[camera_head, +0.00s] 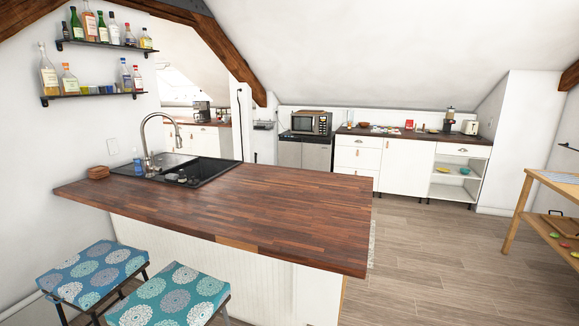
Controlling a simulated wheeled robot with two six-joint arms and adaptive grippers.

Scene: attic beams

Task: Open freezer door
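A grey metal-fronted appliance (317,158) stands against the far wall, under a microwave (311,123). It looks like a small fridge or freezer, with a vertical seam between two front panels. Both panels look shut. Its lower part is hidden behind the kitchen island. I cannot tell from here which panel is the freezer door. Neither of my grippers is in view.
A wood-topped island (250,215) with a sink fills the middle. Two patterned stools (92,273) stand at front left. White cabinets (406,167) line the far wall. A wooden table (522,212) is at right. The wood floor (440,250) between is clear.

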